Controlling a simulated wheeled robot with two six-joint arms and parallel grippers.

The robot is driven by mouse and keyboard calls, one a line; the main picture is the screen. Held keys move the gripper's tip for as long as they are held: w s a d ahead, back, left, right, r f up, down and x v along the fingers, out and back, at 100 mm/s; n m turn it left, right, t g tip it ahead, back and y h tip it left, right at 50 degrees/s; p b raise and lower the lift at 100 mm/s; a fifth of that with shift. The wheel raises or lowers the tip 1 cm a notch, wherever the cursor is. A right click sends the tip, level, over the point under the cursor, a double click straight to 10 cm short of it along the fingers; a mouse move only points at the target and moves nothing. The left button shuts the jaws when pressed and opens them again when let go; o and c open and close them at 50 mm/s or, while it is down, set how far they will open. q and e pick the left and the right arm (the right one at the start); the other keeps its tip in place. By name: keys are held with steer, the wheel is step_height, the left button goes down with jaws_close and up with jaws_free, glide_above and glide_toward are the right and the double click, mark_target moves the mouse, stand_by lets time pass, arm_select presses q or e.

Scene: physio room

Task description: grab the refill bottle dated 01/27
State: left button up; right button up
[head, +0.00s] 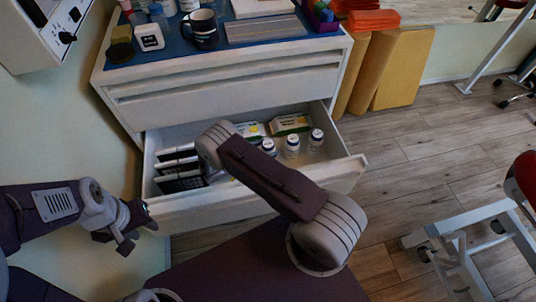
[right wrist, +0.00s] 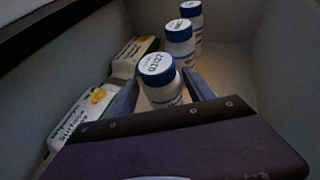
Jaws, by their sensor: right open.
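The refill bottle dated 01/27 (right wrist: 158,80) is white with a blue cap, its date readable on the white cap top in the right wrist view. In the head view it appears to be the leftmost bottle (head: 269,147) in the open drawer (head: 262,203). My right gripper (right wrist: 166,95) is open, with one finger on each side of this bottle; contact cannot be told. In the head view my right arm hides that gripper. Two similar bottles, a middle one (right wrist: 179,38) and a far one (right wrist: 192,14), stand beyond it. My left gripper (head: 138,232) is outside the drawer at the left.
Wipes packs (right wrist: 85,115) lie along the drawer's back, beside the bottles. Black-and-white boxes (head: 178,168) fill the drawer's left end. The cabinet top (head: 262,50) holds a mug (head: 201,30) and other items.

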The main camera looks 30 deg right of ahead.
steer(key=b+x, duration=0.1)
steer(key=x, duration=0.3)
steer(key=shift+d+f+b, duration=0.25)
steer(key=shift+d+b, duration=0.05)
steer(key=shift+d, duration=0.05)
steer(key=shift+r, duration=0.1)
jaws_close()
